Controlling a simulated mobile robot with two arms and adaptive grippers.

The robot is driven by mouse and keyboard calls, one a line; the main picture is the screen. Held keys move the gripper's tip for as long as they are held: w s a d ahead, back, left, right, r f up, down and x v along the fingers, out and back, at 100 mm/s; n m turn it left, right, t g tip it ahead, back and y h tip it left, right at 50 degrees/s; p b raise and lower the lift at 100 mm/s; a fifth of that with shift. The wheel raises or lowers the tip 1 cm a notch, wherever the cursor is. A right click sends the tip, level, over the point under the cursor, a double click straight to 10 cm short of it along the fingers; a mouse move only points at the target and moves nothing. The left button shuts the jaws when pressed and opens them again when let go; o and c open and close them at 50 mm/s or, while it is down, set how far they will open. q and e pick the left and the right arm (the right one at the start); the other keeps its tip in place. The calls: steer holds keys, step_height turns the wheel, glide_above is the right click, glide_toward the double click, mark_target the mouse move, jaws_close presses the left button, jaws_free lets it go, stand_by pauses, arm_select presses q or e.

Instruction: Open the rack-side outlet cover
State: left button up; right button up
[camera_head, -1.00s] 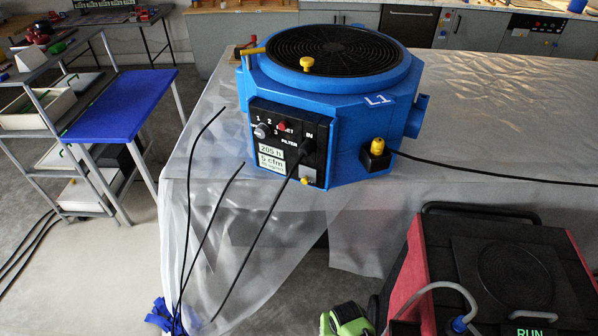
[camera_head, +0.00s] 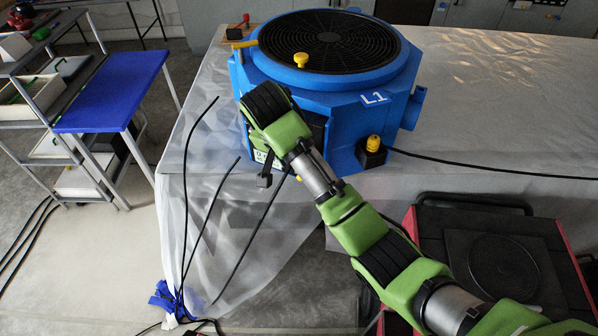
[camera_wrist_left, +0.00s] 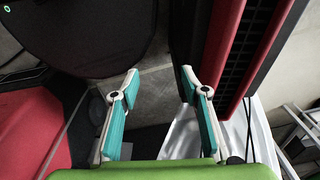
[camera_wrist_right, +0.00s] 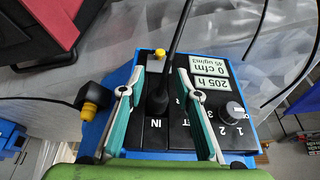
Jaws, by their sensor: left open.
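The blue machine marked L1 (camera_head: 390,105) stands on the sheet-covered table. I cannot make out for sure which part is the rack-side outlet cover. A yellow bar (camera_head: 246,43) shows at its upper left edge, facing the rack. My right arm reaches across the machine's front in the head view and hides most of the control panel. In the right wrist view my right gripper (camera_wrist_right: 162,74) is open, its fingers on either side of the black plug (camera_wrist_right: 157,102) at IN, apparently not closed on it. My left gripper (camera_wrist_left: 160,74) is open and empty, away from the machine.
A black cable runs from the yellow-topped black fitting (camera_head: 373,150). A red and black box (camera_head: 490,245) stands at front right. A rack (camera_head: 50,95) with a blue top is at left. Loose black cables (camera_head: 215,210) hang at the table's front left.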

steer(key=x, duration=1)
steer(key=shift+f, duration=0.25)
arm_select(q)
steer(key=s, duration=0.2)
steer(key=shift+s+f, duration=0.1)
steer(key=shift+s, duration=0.3)
arm_select(e)
jaws_close()
